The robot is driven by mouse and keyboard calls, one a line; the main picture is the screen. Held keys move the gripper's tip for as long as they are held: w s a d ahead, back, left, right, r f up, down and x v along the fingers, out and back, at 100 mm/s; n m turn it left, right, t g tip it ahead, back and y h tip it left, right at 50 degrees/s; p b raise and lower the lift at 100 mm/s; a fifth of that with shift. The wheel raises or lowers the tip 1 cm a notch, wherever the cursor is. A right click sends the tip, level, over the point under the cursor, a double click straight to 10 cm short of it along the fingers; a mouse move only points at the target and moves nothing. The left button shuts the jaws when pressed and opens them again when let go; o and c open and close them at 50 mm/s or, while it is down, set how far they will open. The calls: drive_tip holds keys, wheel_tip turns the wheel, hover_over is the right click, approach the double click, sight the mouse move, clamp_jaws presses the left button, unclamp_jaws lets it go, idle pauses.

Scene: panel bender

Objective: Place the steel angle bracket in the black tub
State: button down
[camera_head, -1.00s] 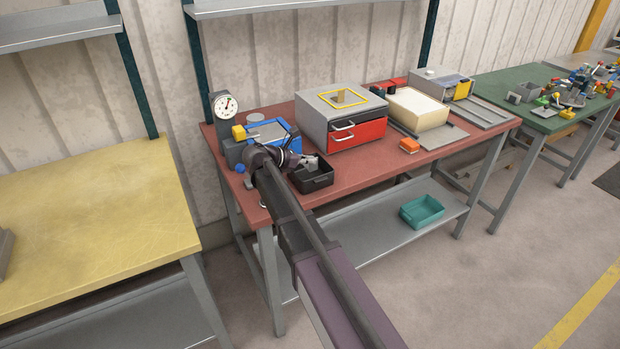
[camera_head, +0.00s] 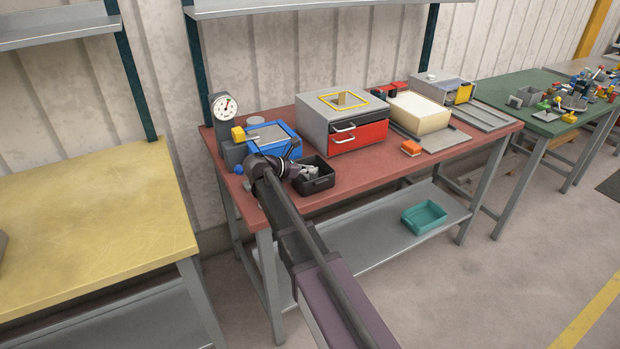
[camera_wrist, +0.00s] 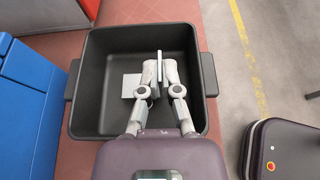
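The black tub (camera_head: 318,187) stands on the red-topped bench near its front left. It fills the upper middle of the wrist view (camera_wrist: 91,123). The grey steel angle bracket (camera_wrist: 159,62) is between my gripper's fingers (camera_wrist: 160,74), one leg seen nearly edge-on, a flat grey part (camera_wrist: 131,87) showing left of the fingers. My gripper is shut on it, within the tub's outline. In the head view my gripper (camera_head: 309,171) is at the tub's opening. Whether the bracket touches the tub floor cannot be told.
A blue box (camera_head: 272,139) and a dial gauge (camera_head: 223,106) stand left of and behind the tub. A grey cabinet with a red drawer (camera_head: 357,138) is behind right. An orange block (camera_head: 411,147) lies further right. A teal bin (camera_head: 424,216) sits on the lower shelf.

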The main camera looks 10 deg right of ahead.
drive_tip(key=shift+f+b, duration=0.4)
drive_tip(key=shift+f, duration=0.25)
drive_tip(key=shift+f, duration=0.15)
drive_tip(key=c, duration=0.8)
unclamp_jaws()
drive_tip(key=shift+r, duration=0.25)
drive_tip(key=p+v, duration=0.4)
drive_tip(key=v, duration=0.8)
drive_tip(key=shift+p, duration=0.35)
